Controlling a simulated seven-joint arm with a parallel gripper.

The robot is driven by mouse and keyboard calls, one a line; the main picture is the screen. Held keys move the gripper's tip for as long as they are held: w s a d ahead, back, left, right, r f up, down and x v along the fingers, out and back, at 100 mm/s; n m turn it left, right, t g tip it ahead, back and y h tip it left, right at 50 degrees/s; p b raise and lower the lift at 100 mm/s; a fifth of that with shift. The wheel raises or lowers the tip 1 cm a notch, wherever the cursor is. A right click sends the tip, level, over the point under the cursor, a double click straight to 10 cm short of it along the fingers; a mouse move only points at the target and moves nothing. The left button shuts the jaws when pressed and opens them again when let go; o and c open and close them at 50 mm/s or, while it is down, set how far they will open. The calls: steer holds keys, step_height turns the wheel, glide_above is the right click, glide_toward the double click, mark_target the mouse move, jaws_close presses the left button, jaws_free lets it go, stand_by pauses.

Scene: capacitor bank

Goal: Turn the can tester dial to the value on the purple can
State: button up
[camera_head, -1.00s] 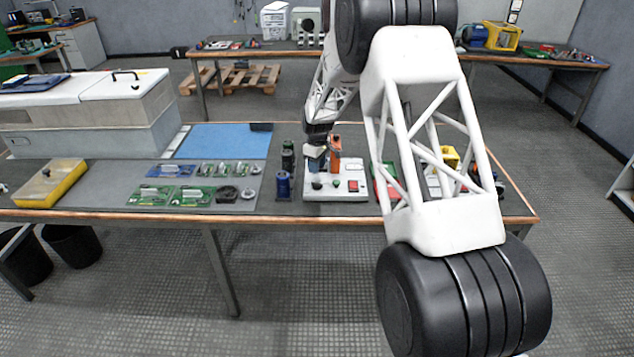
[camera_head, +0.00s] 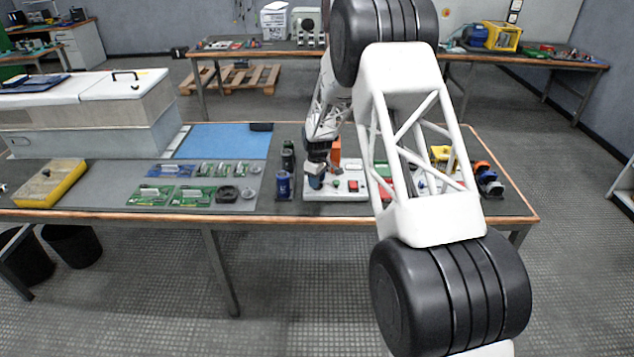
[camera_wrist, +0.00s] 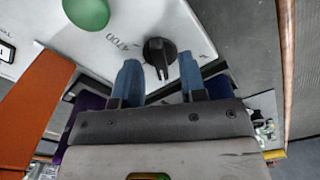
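The can tester (camera_head: 343,193) is a white box with an orange upright part, near the bench's front. Its black dial (camera_wrist: 158,52) shows in the wrist view, with a printed "4700" to its left; other scale marks are partly hidden. My gripper (camera_wrist: 158,63) is open, its two blue fingers apart with the dial between their tips; I cannot tell whether they touch it. In the head view my gripper (camera_head: 316,180) covers the dial. A purple surface (camera_wrist: 80,118), possibly the purple can, shows partly behind the gripper's body; its value is not readable.
A dark blue can (camera_head: 283,186) and a dark can (camera_head: 288,156) stand left of the tester. The green button (camera_wrist: 87,11) is close to the dial. Circuit boards (camera_head: 192,195) lie further left. My arm hides part of the bench on the right.

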steer(key=shift+f, duration=0.45)
jaws_close()
steer(key=shift+m, duration=0.4)
steer(key=m, duration=1.1)
stand_by(0.5)
